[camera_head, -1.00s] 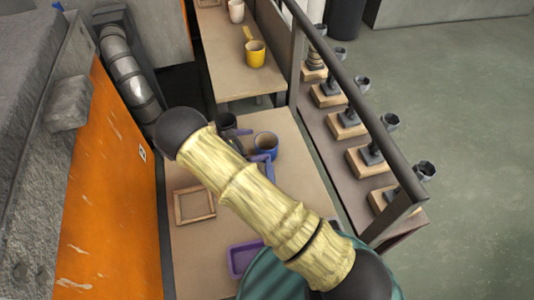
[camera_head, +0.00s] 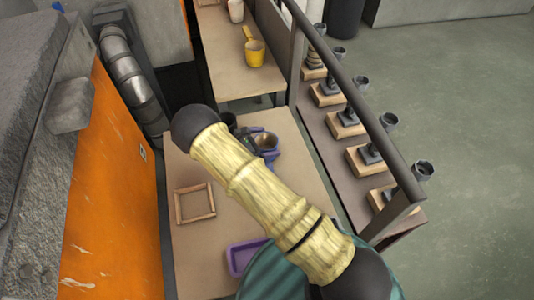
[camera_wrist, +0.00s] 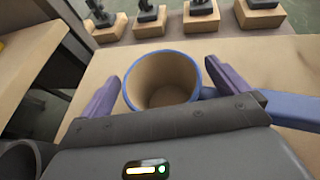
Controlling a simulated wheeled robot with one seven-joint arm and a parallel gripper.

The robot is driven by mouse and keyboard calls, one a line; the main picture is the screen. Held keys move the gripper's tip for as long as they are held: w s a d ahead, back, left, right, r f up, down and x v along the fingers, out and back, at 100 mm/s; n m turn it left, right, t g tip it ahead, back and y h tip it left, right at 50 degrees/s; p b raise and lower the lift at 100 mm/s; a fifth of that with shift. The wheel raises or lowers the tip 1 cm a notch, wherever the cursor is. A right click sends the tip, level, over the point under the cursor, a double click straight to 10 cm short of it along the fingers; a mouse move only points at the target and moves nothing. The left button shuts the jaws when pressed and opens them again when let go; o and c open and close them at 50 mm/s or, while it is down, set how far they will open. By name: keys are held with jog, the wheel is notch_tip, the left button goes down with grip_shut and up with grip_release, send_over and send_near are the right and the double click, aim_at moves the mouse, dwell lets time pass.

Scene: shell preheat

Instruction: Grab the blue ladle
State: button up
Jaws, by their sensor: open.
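The blue ladle (camera_head: 267,140) stands on the tan table, partly hidden by my arm and gripper in the head view. In the wrist view its round cup (camera_wrist: 160,84), with a blue rim and tan inside, lies between my two purple fingers. Its blue handle (camera_wrist: 298,108) runs off to the right, passing by the right finger. My gripper (camera_wrist: 161,70) is open, with one finger on each side of the cup. I cannot tell whether either finger touches it.
A dark cup (camera_head: 229,119) is close by on the left. A wooden frame (camera_head: 195,204) and a purple tray (camera_head: 243,256) lie on the same table. A yellow ladle (camera_head: 255,53) is on the far table. A dark rail (camera_head: 357,100) runs along the right, with several small stands beyond.

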dwell(0.3)
jog(key=c, duration=1.7)
jog(key=shift+r, duration=0.15)
notch_tip(320, 180, up, 10)
jog(key=shift+f, duration=0.1)
